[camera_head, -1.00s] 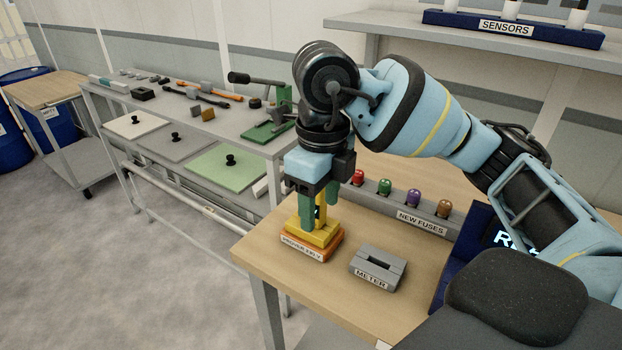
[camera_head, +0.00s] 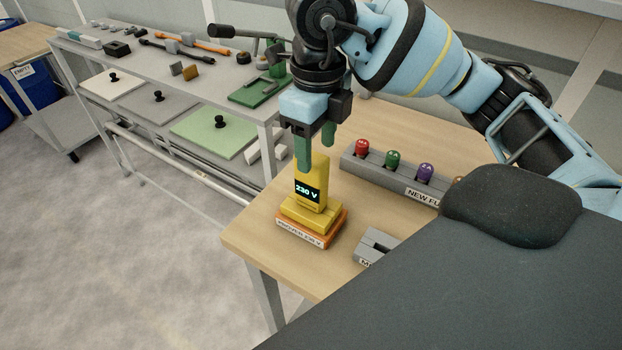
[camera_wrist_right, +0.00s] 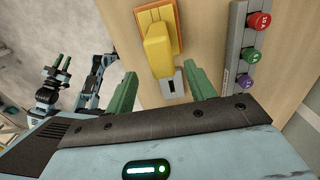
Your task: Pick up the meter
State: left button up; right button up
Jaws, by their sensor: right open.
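The meter (camera_head: 312,185) is yellow, with a dark display reading 230 V. It stands upright on an orange-and-yellow prover block (camera_head: 322,238) on the wooden table. My right gripper (camera_head: 316,155) is open and empty, pointing down just above the meter's top; one green finger overlaps the meter's upper edge in the head view. In the right wrist view the meter (camera_wrist_right: 160,55) shows beyond and between the two spread fingers (camera_wrist_right: 163,85). My left gripper (camera_wrist_right: 59,66) seems to show small at the left of that view, its opening unclear.
The grey meter holder (camera_head: 378,243) is empty beside the prover, partly hidden by my dark body. A grey rack (camera_head: 390,181) of coloured fuses stands behind. A shelf bench (camera_head: 195,85) with tools and panels is at the left. The table's front-left edge is close to the prover.

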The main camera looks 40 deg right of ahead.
aim_at(311, 186)
jog(key=shift+w+f, duration=0.1)
jog(key=shift+f, duration=0.8)
jog(key=shift+w+f, duration=0.25)
jog(key=shift+f, duration=1.05)
jog(key=shift+w+f, duration=0.2)
jog(key=shift+f, duration=1.05)
jog(key=shift+a, duration=0.1)
jog(key=shift+c, duration=0.2)
grip_shut()
